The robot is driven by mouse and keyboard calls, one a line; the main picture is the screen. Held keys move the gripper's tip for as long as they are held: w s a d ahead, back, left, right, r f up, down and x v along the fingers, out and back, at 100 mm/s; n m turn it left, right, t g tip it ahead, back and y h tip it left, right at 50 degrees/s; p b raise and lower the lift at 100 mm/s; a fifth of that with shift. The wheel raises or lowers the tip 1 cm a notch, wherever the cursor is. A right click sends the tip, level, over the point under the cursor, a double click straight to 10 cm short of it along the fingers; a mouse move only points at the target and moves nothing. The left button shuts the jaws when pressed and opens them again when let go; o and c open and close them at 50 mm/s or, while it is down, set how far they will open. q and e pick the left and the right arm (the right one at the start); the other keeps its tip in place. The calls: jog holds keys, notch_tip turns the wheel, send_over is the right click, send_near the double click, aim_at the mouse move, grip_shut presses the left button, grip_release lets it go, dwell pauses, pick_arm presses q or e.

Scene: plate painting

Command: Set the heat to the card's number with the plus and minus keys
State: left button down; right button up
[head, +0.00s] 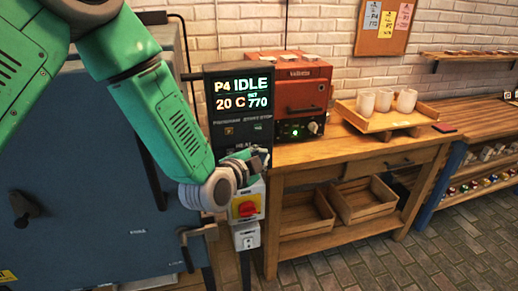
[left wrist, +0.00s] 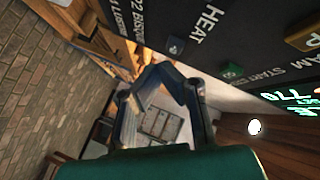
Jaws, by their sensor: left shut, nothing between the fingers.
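The kiln control panel (head: 240,126) stands beside the big blue-grey kiln; its display (head: 242,93) reads P4 IDLE, 20 C, SET 770. My left gripper (head: 254,160) is shut and empty in front of the panel's lower part, hiding the keys there. In the left wrist view the fingers (left wrist: 166,75) come together below the panel face, apart from a dark key (left wrist: 175,46) beside the word HEAT. A green key (left wrist: 231,72) and a yellow key (left wrist: 303,36) show further right. Coloured cards (head: 388,20) hang on a corkboard, their print too small to read. My right gripper is out of view.
Below the panel are a red rotary switch (head: 247,208) on a yellow plate and a white box. To the right, a wooden bench (head: 345,150) carries an orange oven (head: 290,85) and a tray (head: 372,121) with white cups. Brick floor lies open in front.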

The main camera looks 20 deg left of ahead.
pick_arm(q)
jog(key=s+d, duration=0.1)
jog(key=s, duration=0.1)
jog(key=s+d, duration=0.2)
dwell(0.5)
jog(key=shift+a+f, duration=0.1)
dwell(0.5)
jog(key=s+a+f+n+g+b, duration=0.1)
jog(key=s+a+f+n+g, duration=0.15)
jog(key=s+f, duration=0.4)
jog(key=s+a+f+n+g+y+b, duration=0.1)
jog(key=s+f+n+g+b, duration=0.2)
jog(key=f, duration=0.7)
jog(key=s+a+f+n+g, duration=0.1)
jog(key=s+a+f+g, duration=0.1)
jog(key=s+f, duration=0.5)
jog(key=s+a+f+n+g+b, duration=0.1)
jog(key=s+a+f+n+g, duration=0.2)
jog(key=s, duration=0.6)
jog(key=s+a+f+n+g+y+b, duration=0.1)
jog(key=s+a+f+n+g+b, duration=0.1)
jog(key=s+f, duration=0.6)
jog(key=shift+s+a+f+n+g+y, duration=0.3)
jog(key=shift+s+a+n+g, duration=0.4)
jog(key=shift+a+g, duration=0.35)
